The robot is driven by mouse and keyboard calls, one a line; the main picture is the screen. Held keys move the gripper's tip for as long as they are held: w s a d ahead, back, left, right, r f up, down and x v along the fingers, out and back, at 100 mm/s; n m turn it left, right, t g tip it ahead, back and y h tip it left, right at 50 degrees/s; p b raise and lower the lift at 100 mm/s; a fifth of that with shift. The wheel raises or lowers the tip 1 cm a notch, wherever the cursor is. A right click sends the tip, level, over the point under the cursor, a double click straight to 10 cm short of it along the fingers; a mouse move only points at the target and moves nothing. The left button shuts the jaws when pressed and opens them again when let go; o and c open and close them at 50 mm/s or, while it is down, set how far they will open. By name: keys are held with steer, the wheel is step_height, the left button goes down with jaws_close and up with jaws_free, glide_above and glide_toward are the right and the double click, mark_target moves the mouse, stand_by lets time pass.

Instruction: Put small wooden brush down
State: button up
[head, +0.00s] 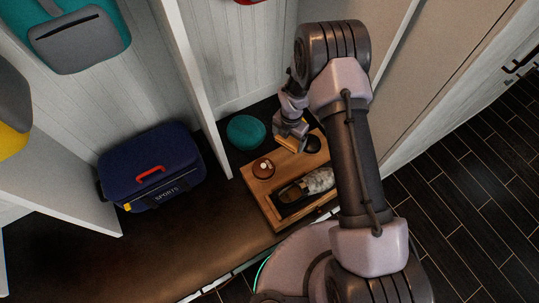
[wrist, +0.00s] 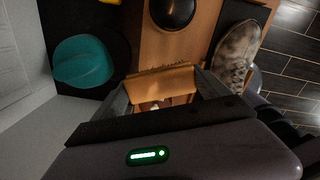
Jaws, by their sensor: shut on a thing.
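The small wooden brush (head: 289,146) is held in my gripper (head: 290,138), over the back edge of a wooden tray (head: 262,205) in the head view. In the wrist view, the brush (wrist: 160,80) shows as a tan wooden block between the fingers of my gripper (wrist: 165,92), with a bristly far edge. My gripper is shut on it. The tray (wrist: 195,45) lies just beyond the brush in the wrist view. I cannot tell whether the brush touches the tray; its underside is hidden.
The tray holds a round tin (head: 263,168), a black round thing (head: 312,144) and a mottled grey shoe-like thing (head: 319,180) on a dark patch. A teal rounded thing (head: 246,132) sits behind the tray. A blue sports bag (head: 153,170) stands left, past a white divider (head: 197,80).

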steer(key=f, duration=0.3)
steer(key=f+b, duration=0.1)
steer(key=f, duration=0.1)
steer(key=f+b, duration=0.1)
steer(key=f, duration=0.2)
steer(key=shift+s+d+f, duration=0.15)
steer(key=shift+d+f, duration=0.1)
steer(key=shift+f, duration=0.1)
steer(key=shift+f+b, duration=0.2)
steer(key=shift+b, duration=0.15)
steer(key=o, duration=1.1)
steer(key=shift+o, duration=0.2)
steer(key=shift+r, duration=0.2)
